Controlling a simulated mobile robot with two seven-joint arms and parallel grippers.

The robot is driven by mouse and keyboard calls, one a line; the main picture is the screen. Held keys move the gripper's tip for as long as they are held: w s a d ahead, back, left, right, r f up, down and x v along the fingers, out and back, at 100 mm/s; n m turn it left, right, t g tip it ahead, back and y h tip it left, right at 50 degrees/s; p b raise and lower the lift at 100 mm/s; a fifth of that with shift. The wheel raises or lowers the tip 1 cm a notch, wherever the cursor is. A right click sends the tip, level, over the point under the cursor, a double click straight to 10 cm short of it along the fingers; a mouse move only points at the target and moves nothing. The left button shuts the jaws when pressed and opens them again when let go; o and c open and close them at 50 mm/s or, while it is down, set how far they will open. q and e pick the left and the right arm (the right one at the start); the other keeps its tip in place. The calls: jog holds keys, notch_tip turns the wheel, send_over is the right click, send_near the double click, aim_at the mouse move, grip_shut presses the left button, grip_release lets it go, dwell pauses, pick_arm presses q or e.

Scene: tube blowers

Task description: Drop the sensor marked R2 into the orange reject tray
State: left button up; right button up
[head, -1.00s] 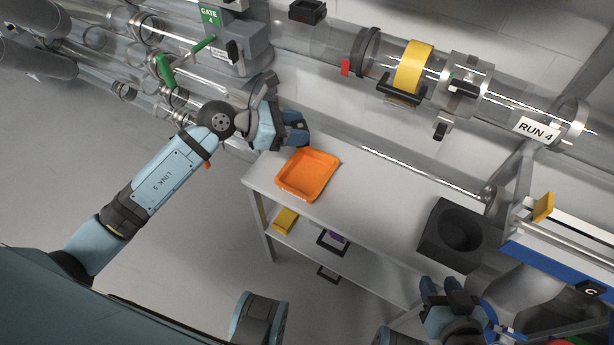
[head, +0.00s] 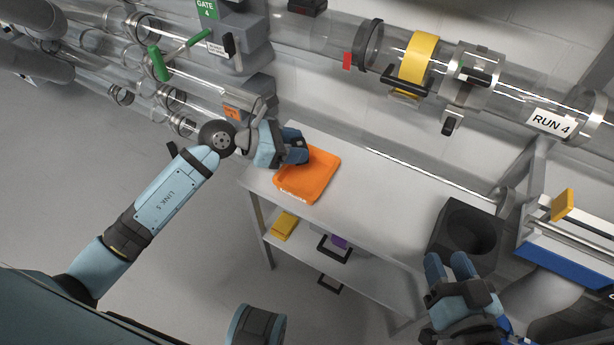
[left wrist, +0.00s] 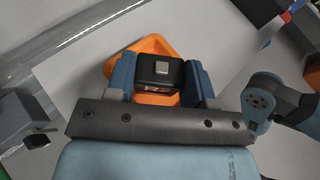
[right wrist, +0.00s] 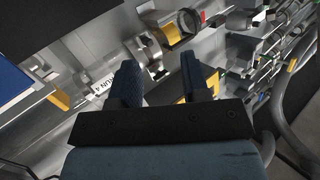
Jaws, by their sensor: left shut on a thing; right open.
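The orange reject tray (head: 318,182) sits on the left end of a white bench. My left gripper (head: 299,149) overlaps the tray's upper left corner in the head view. In the left wrist view my left gripper (left wrist: 160,76) is shut on a black sensor (left wrist: 158,69) with a grey square on top. The red mark on the sensor's near face is too small to read surely. The tray (left wrist: 153,44) shows behind and below the sensor, partly hidden by it. My right gripper (head: 450,263) is open and empty, by the bench's right end.
A dark block with a round hole (head: 468,236) stands at the bench's right end. Clear tubes with a yellow band (head: 418,64) and clamps run above the bench. A lower shelf holds a yellow item (head: 285,225). The bench middle (head: 370,190) is clear.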

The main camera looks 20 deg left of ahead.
pick_arm(q)
jog(key=o, duration=1)
jog(key=shift+a, duration=0.1)
jog(key=p+v, duration=0.2)
jog(key=v, duration=1.1)
jog(key=shift+s+a, duration=0.25)
jog(key=shift+s, duration=0.05)
pick_arm(e)
jog(key=shift+g+h, duration=0.5)
jog(key=shift+g, duration=0.4)
jog(key=f, duration=0.1)
jog(key=d+f, duration=0.1)
jog(key=s+f, duration=0.1)
jog(key=shift+d+f, duration=0.3)
jog(key=shift+d, duration=0.05)
jog(key=shift+r, duration=0.15)
